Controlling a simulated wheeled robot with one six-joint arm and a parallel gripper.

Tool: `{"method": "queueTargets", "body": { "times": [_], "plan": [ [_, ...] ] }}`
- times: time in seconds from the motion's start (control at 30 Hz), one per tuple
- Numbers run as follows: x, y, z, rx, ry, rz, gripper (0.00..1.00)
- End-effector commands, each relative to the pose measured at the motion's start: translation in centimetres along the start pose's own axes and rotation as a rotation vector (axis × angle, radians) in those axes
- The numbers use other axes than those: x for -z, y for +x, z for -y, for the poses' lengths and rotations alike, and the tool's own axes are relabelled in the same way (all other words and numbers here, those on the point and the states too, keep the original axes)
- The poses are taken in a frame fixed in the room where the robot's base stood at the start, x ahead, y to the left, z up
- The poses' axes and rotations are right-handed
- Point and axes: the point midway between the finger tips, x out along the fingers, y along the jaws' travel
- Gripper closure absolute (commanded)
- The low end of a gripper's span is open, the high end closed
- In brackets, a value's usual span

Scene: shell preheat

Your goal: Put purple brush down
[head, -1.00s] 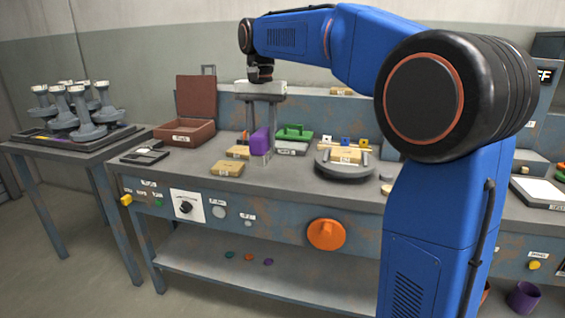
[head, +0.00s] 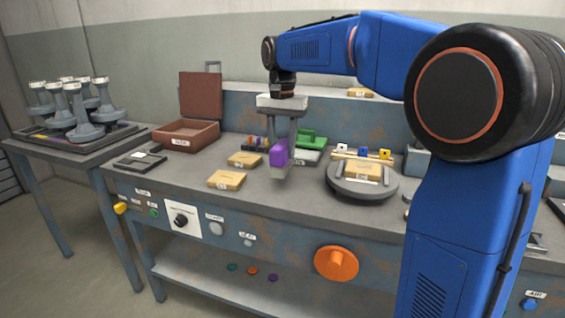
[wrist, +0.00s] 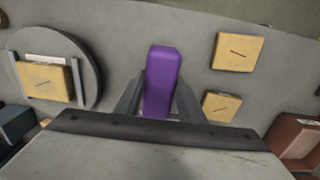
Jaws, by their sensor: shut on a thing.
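The purple brush (head: 279,154) has a purple block-shaped handle, with a paler grey part below it in the head view. My gripper (head: 281,148) is shut on it and points down over the middle of the workbench (head: 300,203). In the wrist view the purple brush (wrist: 162,80) stands between the two grey fingers of my gripper (wrist: 160,98). Bare grey bench top shows around it. I cannot tell whether its lower end touches the bench.
A round grey plate (head: 350,188) bearing a tan block is just right of the brush. Tan blocks (head: 227,180) lie to the left. A green brush (head: 312,138) on a pale pad is behind. An open brown case (head: 187,134) stands at the back left. Some bare bench lies in front.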

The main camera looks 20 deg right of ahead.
Motion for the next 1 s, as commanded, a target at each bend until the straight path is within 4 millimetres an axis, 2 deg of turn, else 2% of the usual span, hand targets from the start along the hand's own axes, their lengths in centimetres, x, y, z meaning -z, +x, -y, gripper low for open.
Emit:
{"method": "queueTargets", "body": {
  "times": [0.17,0.4,0.8,0.83,0.87,0.9,1.0],
  "plan": [
    [0.0,1.2,0.0,0.000,0.000,0.000,0.85],
    [0.0,4.2,0.0,0.000,0.000,0.000,0.85],
    [0.0,4.6,0.0,0.000,0.000,0.000,0.85],
    [0.0,4.6,0.0,0.000,0.000,0.000,0.57],
    [0.0,4.6,0.0,0.000,0.000,0.000,0.50],
    [0.0,4.6,0.0,0.000,0.000,0.000,0.45],
    [0.0,4.6,0.0,0.000,0.000,0.000,0.45]
  ]
}}
